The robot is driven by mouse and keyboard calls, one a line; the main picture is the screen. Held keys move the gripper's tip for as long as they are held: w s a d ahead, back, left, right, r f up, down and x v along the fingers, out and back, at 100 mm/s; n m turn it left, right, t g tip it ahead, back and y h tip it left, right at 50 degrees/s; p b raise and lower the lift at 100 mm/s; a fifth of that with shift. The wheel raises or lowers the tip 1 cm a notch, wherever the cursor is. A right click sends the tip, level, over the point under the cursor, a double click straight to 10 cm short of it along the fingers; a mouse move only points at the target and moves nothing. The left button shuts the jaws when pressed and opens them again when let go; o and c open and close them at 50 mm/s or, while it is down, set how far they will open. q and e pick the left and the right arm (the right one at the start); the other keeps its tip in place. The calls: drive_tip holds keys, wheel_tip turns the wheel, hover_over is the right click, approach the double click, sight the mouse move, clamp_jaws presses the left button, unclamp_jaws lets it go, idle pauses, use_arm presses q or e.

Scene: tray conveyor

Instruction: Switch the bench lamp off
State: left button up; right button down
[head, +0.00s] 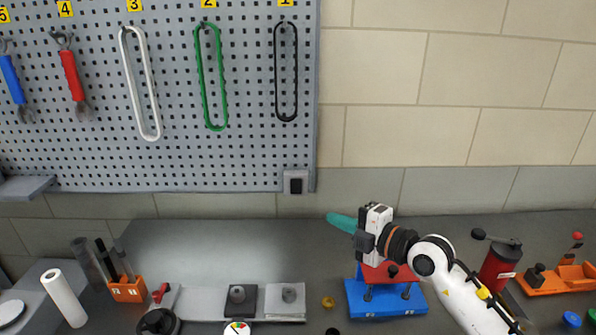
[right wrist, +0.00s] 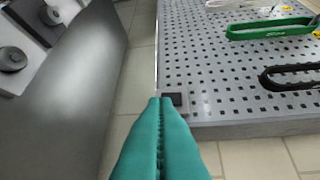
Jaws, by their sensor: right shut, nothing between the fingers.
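A dark switch (head: 296,182) in a grey plate sits at the lower right corner of the pegboard. It also shows in the right wrist view (right wrist: 174,99), just beyond the fingertips. Which way it is set is too small to tell. My right gripper (head: 342,222) has teal fingers, shut and empty, pointing left toward the wall. In the head view the fingertips are below and to the right of the switch, apart from it. In the right wrist view the closed fingers (right wrist: 161,103) partly overlap the switch's left edge. No lamp is recognisable. My left gripper is not in view.
The pegboard (head: 235,160) holds looped belts and wrenches. A blue and red fixture (head: 385,298) stands below my right arm. A red canister (head: 497,268) stands to its right. An orange holder (head: 128,290) is at left. The bench behind (head: 210,250) is clear.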

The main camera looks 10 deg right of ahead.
drive_tip(key=p, duration=0.3)
approach(291, 191)
drive_tip(key=a, duration=0.4)
drive_tip(key=w, duration=0.3)
drive_tip(key=w+d+b, duration=0.1)
drive_tip(key=shift+w+f, duration=0.4)
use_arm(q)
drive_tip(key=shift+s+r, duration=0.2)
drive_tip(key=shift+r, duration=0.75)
